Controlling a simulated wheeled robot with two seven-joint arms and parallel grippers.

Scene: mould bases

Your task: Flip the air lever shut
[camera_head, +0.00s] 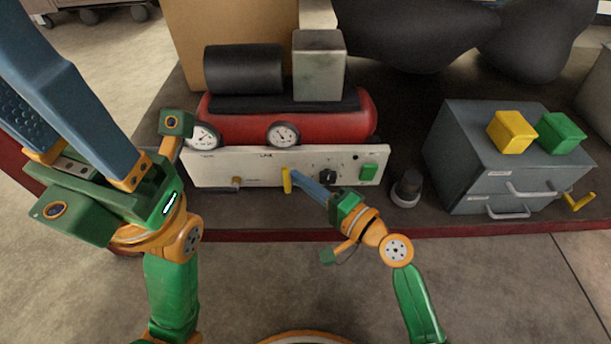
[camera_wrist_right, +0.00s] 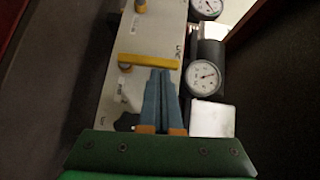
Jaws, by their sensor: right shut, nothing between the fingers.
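The yellow air lever (camera_head: 287,180) stands out from the white panel (camera_head: 215,168) on the front of the red compressor, its bar upright in the head view. In the right wrist view the lever (camera_wrist_right: 148,61) lies across, just beyond my fingertips. My right gripper (camera_head: 297,175) is shut and empty, its blue fingers right beside the lever. The fingertips (camera_wrist_right: 162,72) appear at its edge; I cannot tell whether they touch.
The red tank (camera_head: 345,122) has two gauges. A black knob (camera_head: 327,177) and green switch (camera_head: 368,172) are on the panel, right of the lever. A dark round part (camera_head: 407,188) and a grey drawer cabinet (camera_head: 465,165) with yellow and green blocks stand to the right.

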